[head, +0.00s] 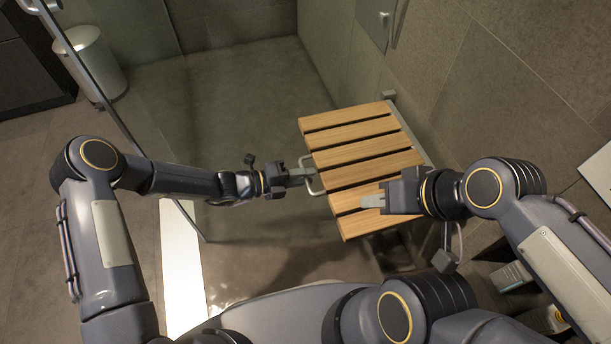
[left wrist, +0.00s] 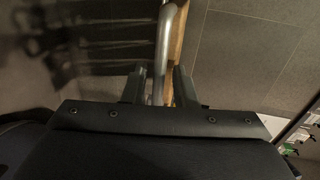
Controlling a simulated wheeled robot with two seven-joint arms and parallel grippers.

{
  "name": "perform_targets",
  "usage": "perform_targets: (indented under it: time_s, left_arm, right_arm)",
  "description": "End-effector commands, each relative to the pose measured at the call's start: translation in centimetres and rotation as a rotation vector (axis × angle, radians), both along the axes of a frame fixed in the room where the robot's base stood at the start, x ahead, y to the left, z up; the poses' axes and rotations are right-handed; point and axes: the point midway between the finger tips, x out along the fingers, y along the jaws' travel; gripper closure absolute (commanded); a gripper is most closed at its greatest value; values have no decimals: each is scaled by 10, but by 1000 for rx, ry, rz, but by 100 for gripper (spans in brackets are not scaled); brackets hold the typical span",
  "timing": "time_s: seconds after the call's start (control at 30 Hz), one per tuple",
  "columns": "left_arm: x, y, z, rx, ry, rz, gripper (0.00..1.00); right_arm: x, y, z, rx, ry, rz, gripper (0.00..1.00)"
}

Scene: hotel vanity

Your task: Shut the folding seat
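The folding seat (head: 355,133) is a wooden slatted shower seat, folded down from the wall on its right. A metal handle (head: 312,178) loops out from its left edge. My left gripper (head: 304,177) is at this handle. In the left wrist view the metal bar (left wrist: 162,50) runs between its two spread fingers (left wrist: 160,88), with a wooden edge behind it; firm contact is not visible. My right gripper (head: 373,200) is over the front slats near the seat's right part. Its finger gap cannot be made out, and part of the seat is hidden beneath it.
A glass panel (head: 120,125) stands to the left, with a bin (head: 92,62) beyond it. The tiled wall (head: 500,80) is close on the right. The shower floor (head: 235,100) behind the seat is clear.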

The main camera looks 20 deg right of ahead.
Motion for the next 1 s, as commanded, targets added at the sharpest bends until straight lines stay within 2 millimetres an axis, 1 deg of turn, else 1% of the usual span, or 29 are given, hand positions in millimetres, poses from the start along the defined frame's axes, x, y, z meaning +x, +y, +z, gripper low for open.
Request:
perform_targets:
  time_s: [0.13, 0.33, 0.37, 0.5, 0.53, 0.57, 0.87, 1.0]
  left_arm:
    - [1, -7, -1, 1, -1, 1, 75]
    - [1, -7, -1, 1, -1, 1, 75]
    - [1, -7, -1, 1, -1, 1, 76]
    - [1, -7, -1, 1, -2, 1, 94]
    - [1, -7, -1, 1, -2, 1, 98]
    - [1, -7, -1, 0, -2, 1, 100]
    - [0, -7, 1, -1, -2, 0, 100]
    - [0, -8, 8, 10, -2, -2, 100]
  right_arm:
    - [0, 0, -2, 0, 0, 0, 68]
    - [0, 0, -2, 0, 0, 0, 68]
    - [0, 0, -2, 0, 0, 0, 68]
    - [0, 0, -2, 0, 0, 0, 68]
    - [0, 0, -2, 0, 0, 0, 68]
    - [0, 0, -2, 0, 0, 0, 68]
    - [0, 0, -1, 0, 0, 0, 68]
    - [0, 0, 8, 0, 0, 0, 68]
